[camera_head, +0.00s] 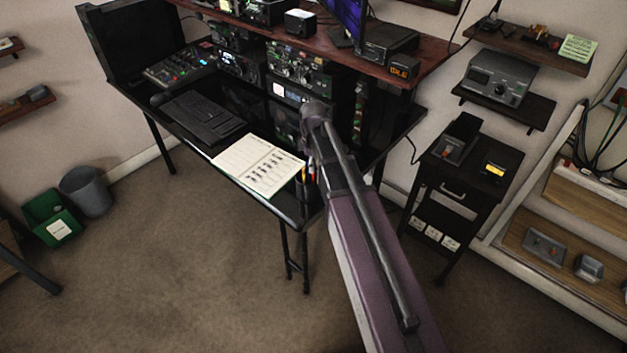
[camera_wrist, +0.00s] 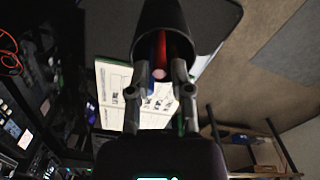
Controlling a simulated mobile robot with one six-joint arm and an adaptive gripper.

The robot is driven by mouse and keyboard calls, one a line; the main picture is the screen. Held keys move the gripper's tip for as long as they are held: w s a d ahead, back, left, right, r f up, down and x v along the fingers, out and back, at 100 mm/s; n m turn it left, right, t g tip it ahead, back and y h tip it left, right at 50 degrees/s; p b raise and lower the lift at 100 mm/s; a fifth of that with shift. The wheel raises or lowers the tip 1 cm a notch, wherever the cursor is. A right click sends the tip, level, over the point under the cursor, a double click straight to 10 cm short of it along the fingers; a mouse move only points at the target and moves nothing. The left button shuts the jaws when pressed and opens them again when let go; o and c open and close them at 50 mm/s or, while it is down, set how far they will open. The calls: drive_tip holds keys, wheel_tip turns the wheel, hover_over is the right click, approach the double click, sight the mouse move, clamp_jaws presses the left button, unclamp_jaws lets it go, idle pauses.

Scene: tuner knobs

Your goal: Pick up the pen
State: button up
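In the wrist view a dark cylindrical cup (camera_wrist: 178,14) has its mouth toward the camera. A red pen (camera_wrist: 162,58) and a blue pen (camera_wrist: 155,52) show in its mouth, side by side. My gripper (camera_wrist: 160,70) is open, with one finger on each side of the pens and its tips close to the cup's rim. I see no finger clearly touching a pen. In the head view my arm hides the gripper and most of the cup; small coloured pen ends (camera_head: 310,172) show beside the arm at the desk's front edge.
An open notebook (camera_head: 240,157) lies left of the arm on the black desk (camera_head: 178,124), near a keyboard (camera_head: 203,117). Radio equipment (camera_head: 300,68) stands behind under a wooden shelf (camera_head: 430,72). A small dark cabinet (camera_head: 470,172) is to the right. The carpet in front is clear.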

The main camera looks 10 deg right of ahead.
sight(313, 176)
drive_tip(key=shift+f, duration=0.1)
drive_tip(key=shift+w+f+b, duration=0.1)
drive_tip(key=shift+f+b, duration=2.45)
drive_tip(key=shift+b, duration=0.05)
clamp_jaws()
